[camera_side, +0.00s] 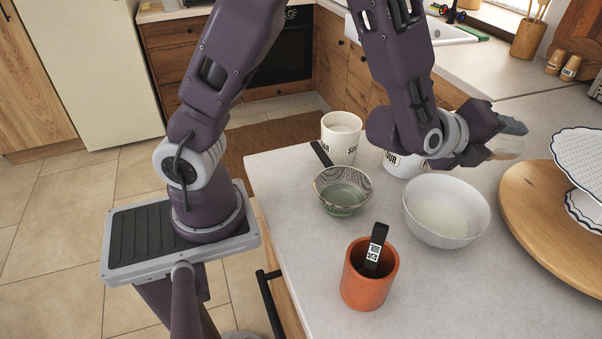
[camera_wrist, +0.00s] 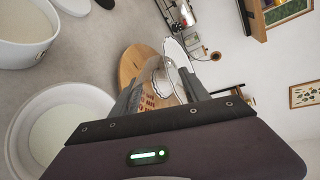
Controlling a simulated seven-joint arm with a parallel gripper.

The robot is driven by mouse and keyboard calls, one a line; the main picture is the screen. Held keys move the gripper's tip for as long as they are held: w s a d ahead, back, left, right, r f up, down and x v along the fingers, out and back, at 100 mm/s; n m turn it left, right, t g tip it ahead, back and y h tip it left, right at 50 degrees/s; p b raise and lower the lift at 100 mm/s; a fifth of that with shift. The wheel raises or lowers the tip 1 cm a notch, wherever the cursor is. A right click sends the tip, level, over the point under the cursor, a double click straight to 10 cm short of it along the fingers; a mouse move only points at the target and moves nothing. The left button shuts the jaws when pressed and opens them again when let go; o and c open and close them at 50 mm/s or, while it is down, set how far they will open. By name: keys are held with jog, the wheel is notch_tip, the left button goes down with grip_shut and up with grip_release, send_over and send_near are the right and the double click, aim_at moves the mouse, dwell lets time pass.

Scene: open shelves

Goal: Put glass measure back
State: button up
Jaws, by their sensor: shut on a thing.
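My gripper (camera_side: 508,143) is at the upper right in the side view, above the counter and behind the white bowl. It is shut on a clear glass measure (camera_side: 508,147), which is held in the air and partly hidden by the fingers. In the wrist view the fingers of my gripper (camera_wrist: 162,92) stand on either side of the see-through glass measure (camera_wrist: 163,86), with small reddish marks showing at it. The round wooden board and scalloped white stand show behind and through it.
On the counter stand a white bowl (camera_side: 423,229) with pale contents, a mesh strainer (camera_side: 343,190), a terracotta pot (camera_side: 368,290) holding a black-handled thing, and two white canisters (camera_side: 341,145). The wooden board (camera_side: 540,222) and tiered stand (camera_side: 580,160) fill the right.

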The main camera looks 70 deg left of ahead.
notch_tip(320, 180, up, 6)
jog(key=shift+f, duration=0.25)
jog(key=a+f+n+g+y, duration=0.15)
jog(key=a+f+g, duration=0.25)
jog(key=a+f, duration=0.45)
jog(key=s+a+n+g+y, duration=0.1)
jog(key=s+a+g, duration=0.15)
jog(key=a, duration=0.35)
jog(key=s+a+n+g, duration=0.2)
jog(key=s+a, duration=0.2)
jog(key=a, duration=0.2)
jog(key=s+a+r+n+g+h, duration=0.1)
jog(key=s+a+r+n+g, duration=0.15)
jog(key=s, duration=0.45)
jog(key=s+a+r+n+g, duration=0.1)
jog(key=s+r+n, duration=0.2)
jog(key=s, duration=0.5)
jog(key=s+a+r+n+g+h, duration=0.1)
jog(key=s+r+n+g, duration=0.15)
jog(key=s, duration=0.45)
jog(key=shift+h, duration=0.25)
jog(key=f, duration=2)
jog(key=shift+s+a+f, duration=0.1)
jog(key=shift+s+f, duration=0.2)
jog(key=shift+f, duration=0.05)
